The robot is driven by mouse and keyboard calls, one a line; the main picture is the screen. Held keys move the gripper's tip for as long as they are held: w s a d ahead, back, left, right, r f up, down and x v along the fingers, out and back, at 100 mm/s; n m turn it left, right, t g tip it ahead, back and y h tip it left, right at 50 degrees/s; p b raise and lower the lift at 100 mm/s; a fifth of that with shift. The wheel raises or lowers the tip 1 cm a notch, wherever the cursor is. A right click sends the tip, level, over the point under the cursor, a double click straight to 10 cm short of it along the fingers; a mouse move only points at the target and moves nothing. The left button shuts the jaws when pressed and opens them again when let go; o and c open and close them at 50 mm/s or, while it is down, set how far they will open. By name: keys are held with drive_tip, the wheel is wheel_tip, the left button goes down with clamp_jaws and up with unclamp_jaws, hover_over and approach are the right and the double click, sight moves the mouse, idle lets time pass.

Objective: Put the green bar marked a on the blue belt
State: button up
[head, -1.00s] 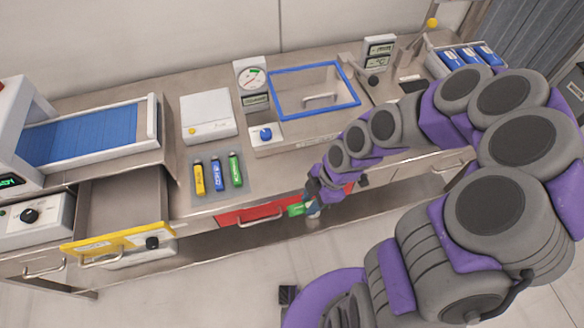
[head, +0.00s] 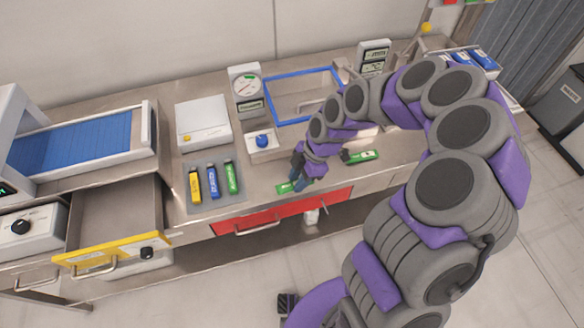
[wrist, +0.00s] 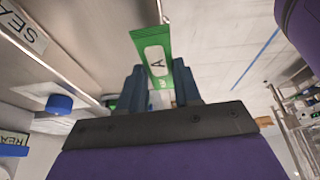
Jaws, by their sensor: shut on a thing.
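My gripper (head: 298,178) is shut on a green bar (head: 284,187), held by the counter's front edge above the red drawer front. In the wrist view the bar (wrist: 146,40) stands out beyond the two fingers (wrist: 158,88), and its white label shows the letter A. The blue belt (head: 75,140) lies in a white-framed conveyor at the far left, well away from my gripper. Its surface looks empty.
An open drawer with a yellow front (head: 115,243) juts out below the belt. A grey mat (head: 205,205) holds a yellow, a blue and a green bar. Another green bar (head: 362,156) lies behind my arm. A white box (head: 203,122) and a blue-rimmed basin (head: 272,98) stand behind.

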hover_over(288, 175)
drive_tip(key=d, duration=0.2)
drive_tip(key=shift+s+a+f+b, duration=0.25)
drive_tip(key=shift+s+b, duration=0.1)
drive_tip(key=shift+s, duration=0.05)
drive_tip(key=shift+w+a+f, duration=0.2)
drive_tip(key=shift+w+f, duration=0.05)
drive_tip(key=shift+w, duration=0.4)
drive_tip(key=shift+f+b, duration=0.9)
drive_tip(key=shift+f, duration=0.45)
drive_tip(key=shift+s, duration=0.1)
drive_tip(key=shift+f, duration=0.2)
drive_tip(key=o, duration=1)
drive_tip(key=shift+r, duration=0.1)
drive_tip(key=shift+p, duration=0.35)
